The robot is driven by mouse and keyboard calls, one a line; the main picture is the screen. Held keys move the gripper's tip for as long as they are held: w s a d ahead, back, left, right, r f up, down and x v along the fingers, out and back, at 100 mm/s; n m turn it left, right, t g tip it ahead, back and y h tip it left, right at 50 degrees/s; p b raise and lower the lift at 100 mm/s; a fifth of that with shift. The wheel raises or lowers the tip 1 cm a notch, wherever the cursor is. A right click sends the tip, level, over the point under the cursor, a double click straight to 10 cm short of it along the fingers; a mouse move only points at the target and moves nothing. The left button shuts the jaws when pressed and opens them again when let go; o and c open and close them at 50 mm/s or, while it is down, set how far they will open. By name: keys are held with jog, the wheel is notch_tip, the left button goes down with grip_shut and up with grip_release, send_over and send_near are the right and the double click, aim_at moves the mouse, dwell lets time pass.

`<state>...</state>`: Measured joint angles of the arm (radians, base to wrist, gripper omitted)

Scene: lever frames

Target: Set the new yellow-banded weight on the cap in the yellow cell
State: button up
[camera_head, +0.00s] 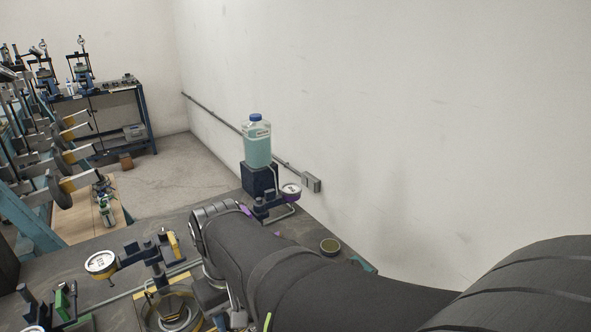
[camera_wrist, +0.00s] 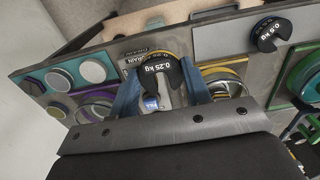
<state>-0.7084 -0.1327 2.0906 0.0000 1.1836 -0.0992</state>
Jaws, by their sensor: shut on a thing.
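My gripper (camera_wrist: 160,96) is shut on a black slotted weight marked 0.25 kg (camera_wrist: 158,68). A yellowish edge shows along its far rim, and its slot faces my wrist. The weight is above the bench plate. The yellow cell shows in the head view as a yellow-marked round station (camera_head: 172,312), partly cut off by the frame. In the wrist view, yellow-rimmed round parts (camera_wrist: 222,78) lie right of the held weight; I cannot tell which is the cap. My arm hides the gripper and the weight in the head view.
Another black weight, marked 0.5 kg (camera_wrist: 268,35), rests on a grey plate.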

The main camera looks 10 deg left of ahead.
jog(key=n, duration=0.4)
send_near(171, 306)
jog(key=shift+f, duration=3)
jog(key=shift+f, duration=0.25)
jog(key=o, duration=1.2)
